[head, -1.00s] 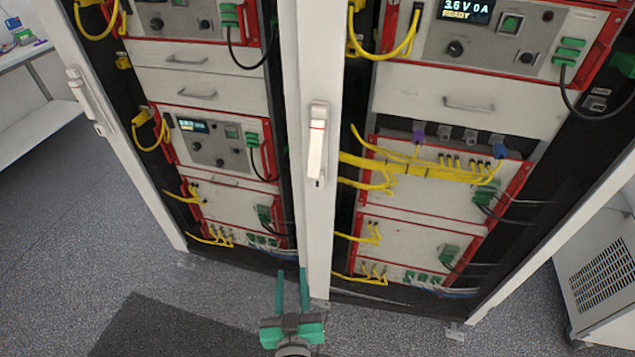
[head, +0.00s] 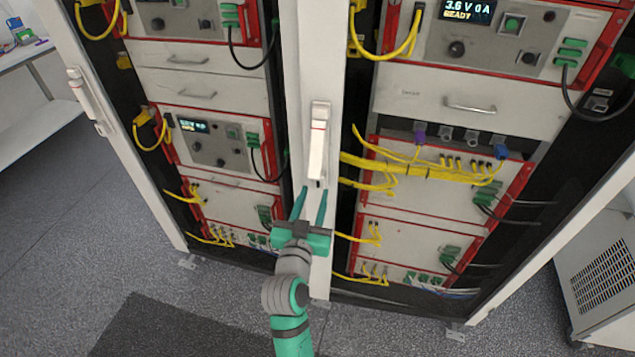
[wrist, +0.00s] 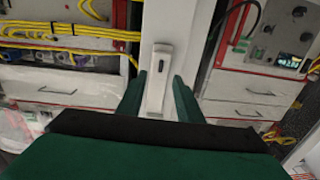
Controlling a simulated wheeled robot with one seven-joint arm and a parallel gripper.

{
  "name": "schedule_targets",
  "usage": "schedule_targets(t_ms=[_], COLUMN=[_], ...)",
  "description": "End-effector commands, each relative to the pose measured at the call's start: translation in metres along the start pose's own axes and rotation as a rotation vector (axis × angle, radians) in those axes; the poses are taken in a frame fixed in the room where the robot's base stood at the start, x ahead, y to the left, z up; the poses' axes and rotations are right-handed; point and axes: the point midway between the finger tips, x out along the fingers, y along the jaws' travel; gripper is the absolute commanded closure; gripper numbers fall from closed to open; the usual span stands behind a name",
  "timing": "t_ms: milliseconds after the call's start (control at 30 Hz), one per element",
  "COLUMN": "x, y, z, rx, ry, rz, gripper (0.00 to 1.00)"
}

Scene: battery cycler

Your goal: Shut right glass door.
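The right glass door (head: 312,80) shows as a white frame upright between the two equipment bays. Its glass is too clear to make out, and I cannot tell how far it stands from the cabinet. A white handle with a red line (head: 318,145) sits on this frame. My gripper (head: 313,190) is open and empty, its green fingers pointing up at the handle's lower end from just below. In the wrist view the handle (wrist: 158,75) appears between and beyond the two open fingers (wrist: 157,95). I see no clear contact.
A second white handle (head: 88,100) is on the frame at the left. Racks with yellow cables (head: 420,170) fill the right bay. A grey vented unit (head: 605,275) stands at the right, and a white table (head: 35,120) at the left. The floor in front is clear, with a dark mat (head: 165,330).

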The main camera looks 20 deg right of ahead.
Motion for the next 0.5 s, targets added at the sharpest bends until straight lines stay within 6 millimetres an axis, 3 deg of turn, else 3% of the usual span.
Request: schedule_targets(t_ms=[200, 500], x=[0.036, 0.057], y=[0.0, 0.0], z=[-0.001, 0.0], rx=[0.0, 0.001], ry=[0.001, 0.001], rz=[0.001, 0.0], gripper=[0.67, 0.67])
